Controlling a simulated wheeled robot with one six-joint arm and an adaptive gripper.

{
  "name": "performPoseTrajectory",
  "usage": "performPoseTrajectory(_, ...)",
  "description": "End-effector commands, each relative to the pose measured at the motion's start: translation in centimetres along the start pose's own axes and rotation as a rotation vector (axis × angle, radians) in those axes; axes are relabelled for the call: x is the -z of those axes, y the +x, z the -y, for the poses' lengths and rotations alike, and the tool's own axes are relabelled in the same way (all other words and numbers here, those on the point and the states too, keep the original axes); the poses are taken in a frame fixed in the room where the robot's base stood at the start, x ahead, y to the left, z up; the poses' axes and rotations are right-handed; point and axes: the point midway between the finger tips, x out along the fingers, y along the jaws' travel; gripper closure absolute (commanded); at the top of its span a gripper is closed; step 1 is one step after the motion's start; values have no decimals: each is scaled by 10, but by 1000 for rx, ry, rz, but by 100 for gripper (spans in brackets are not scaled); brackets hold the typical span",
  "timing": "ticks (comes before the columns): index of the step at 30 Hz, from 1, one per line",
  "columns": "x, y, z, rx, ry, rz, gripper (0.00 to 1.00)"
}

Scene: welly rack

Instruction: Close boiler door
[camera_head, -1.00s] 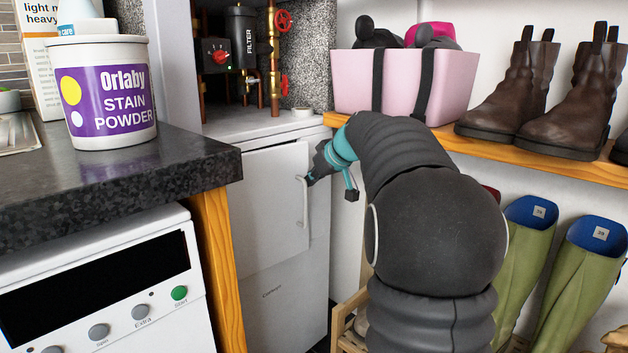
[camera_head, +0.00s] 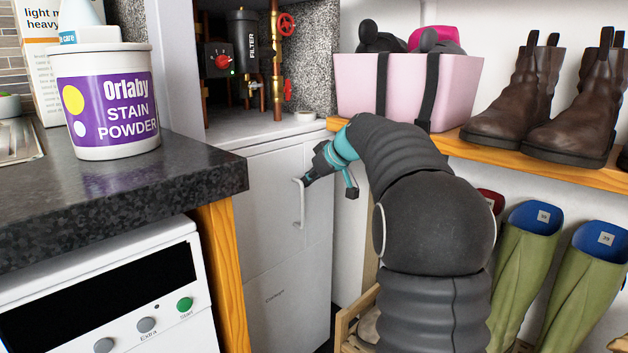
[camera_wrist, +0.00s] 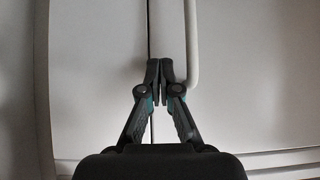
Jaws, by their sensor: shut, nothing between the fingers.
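The white boiler door (camera_head: 272,205) is on the front of the white boiler cabinet (camera_head: 290,310), left of my arm. It looks flush or nearly flush with the front; a small gap cannot be ruled out. Its pale upright bar handle (camera_head: 300,210) is near the door's right side. My gripper (camera_head: 307,181) is shut and empty, close to the top of the handle. In the wrist view my gripper (camera_wrist: 158,68) has its fingertips together, left of the handle (camera_wrist: 191,45) and over a vertical seam. I cannot tell whether they touch the door.
A dark counter (camera_head: 120,190) with a stain powder tub (camera_head: 108,105) juts out at left, above a white appliance (camera_head: 110,300). Pipes with red valves (camera_head: 286,24) stand above the boiler. A wooden shelf (camera_head: 540,170) at right holds a pink basket (camera_head: 400,85) and brown boots (camera_head: 510,95).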

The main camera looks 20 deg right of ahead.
Motion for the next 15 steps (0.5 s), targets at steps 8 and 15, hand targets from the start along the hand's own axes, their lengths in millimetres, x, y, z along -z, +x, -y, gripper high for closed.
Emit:
performPoseTrajectory(8, -15, -15, -1, -1, -3, -10, 100)
performPoseTrajectory(15, -18, -67, -3, -2, -1, -6, 100)
